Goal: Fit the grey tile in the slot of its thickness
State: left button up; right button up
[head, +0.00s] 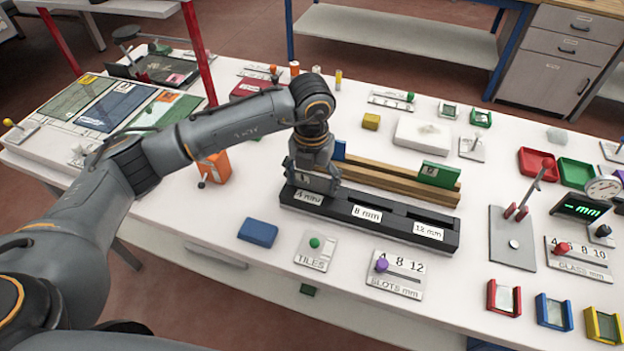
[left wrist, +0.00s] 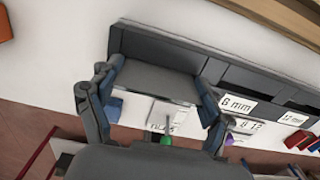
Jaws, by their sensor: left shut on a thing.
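The black slot block (head: 397,222) lies on the white bench, with labels 4 mm, 8 mm and 12 mm along its front. My left gripper (head: 314,184) points down over its left end, at the 4 mm label (head: 310,197). In the left wrist view the left gripper (left wrist: 157,85) is shut on the grey tile (left wrist: 155,82), one finger at each side edge. The tile covers the block's left end there and hides the 4 mm label. I cannot tell whether its lower edge is inside the slot. The 8 mm label (left wrist: 238,104) shows right of it. My right gripper is out of view.
Wooden rails (head: 400,182) with a green block (head: 439,174) stand behind the slot block. A blue block (head: 258,233), the TILES plate (head: 316,250) and the SLOTS plate (head: 397,275) lie in front. An orange object (head: 213,168) stands left of my gripper.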

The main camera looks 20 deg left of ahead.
pick_arm(q)
jog(key=o, duration=1.4)
jog(key=shift+c, duration=0.2)
notch_tip(320, 180, up, 12)
jog(key=shift+s, duration=0.15)
